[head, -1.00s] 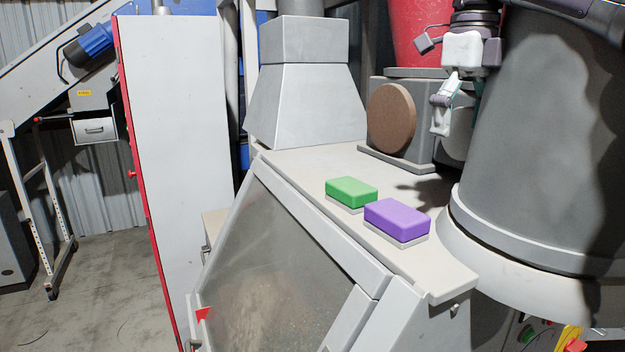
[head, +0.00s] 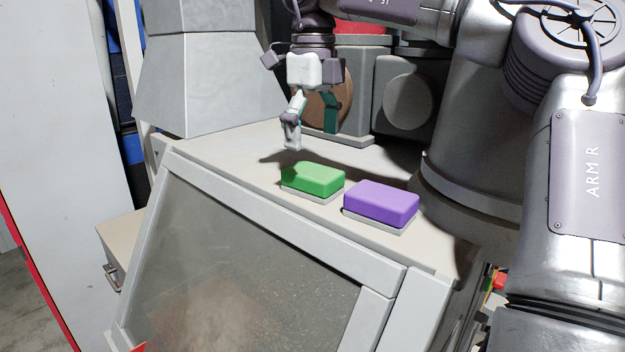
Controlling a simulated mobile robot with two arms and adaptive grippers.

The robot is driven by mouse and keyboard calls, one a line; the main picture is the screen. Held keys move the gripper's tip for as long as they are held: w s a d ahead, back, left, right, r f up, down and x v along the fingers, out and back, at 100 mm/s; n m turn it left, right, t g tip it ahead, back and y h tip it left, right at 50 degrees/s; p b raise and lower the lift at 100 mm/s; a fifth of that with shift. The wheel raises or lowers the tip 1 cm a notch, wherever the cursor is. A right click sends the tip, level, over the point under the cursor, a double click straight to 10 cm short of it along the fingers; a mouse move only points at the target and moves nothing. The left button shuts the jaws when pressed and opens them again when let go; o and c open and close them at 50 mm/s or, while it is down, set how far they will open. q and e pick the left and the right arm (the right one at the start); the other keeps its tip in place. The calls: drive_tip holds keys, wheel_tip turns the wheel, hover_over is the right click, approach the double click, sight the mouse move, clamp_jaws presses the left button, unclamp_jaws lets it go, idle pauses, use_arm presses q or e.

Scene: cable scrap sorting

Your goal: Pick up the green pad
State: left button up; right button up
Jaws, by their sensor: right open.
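The green pad (head: 314,179) is a green block on a thin grey base, lying on the beige top of a grey cabinet. A purple pad (head: 381,202) of the same shape lies just to its right and nearer. My right gripper (head: 310,138) is open and empty, pointing down above and behind the green pad, apart from it. One finger shows clearly at its left; the other finger is dark and partly lost against the brown disc behind. My left gripper is not in view.
The cabinet top (head: 225,155) is free left of the pads. Its sloped clear window (head: 240,265) faces front. A grey tapered duct (head: 205,85) stands at back left, a brown round disc (head: 338,108) behind the gripper. A large grey cylinder (head: 470,130) stands at the right.

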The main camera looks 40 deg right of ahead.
sight(313, 170)
drive_tip(key=f, duration=0.1)
drive_tip(key=f+p, duration=0.1)
drive_tip(key=shift+a+f, duration=0.2)
drive_tip(key=shift+f, duration=0.15)
drive_tip(key=f, duration=0.1)
drive_tip(key=f+p, duration=0.1)
drive_tip(key=f, duration=0.1)
drive_tip(key=shift+s+f+p, duration=0.1)
drive_tip(key=shift+s+p, duration=0.15)
drive_tip(key=shift+p, duration=0.1)
drive_tip(key=shift+w+d+f, duration=0.1)
drive_tip(key=shift+w+f, duration=0.05)
drive_tip(key=shift+f, duration=0.15)
drive_tip(key=c, duration=0.4)
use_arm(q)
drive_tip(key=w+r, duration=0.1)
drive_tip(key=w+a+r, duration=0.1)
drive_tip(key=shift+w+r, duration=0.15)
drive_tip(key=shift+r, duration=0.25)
use_arm(e)
drive_tip(key=c, duration=0.8)
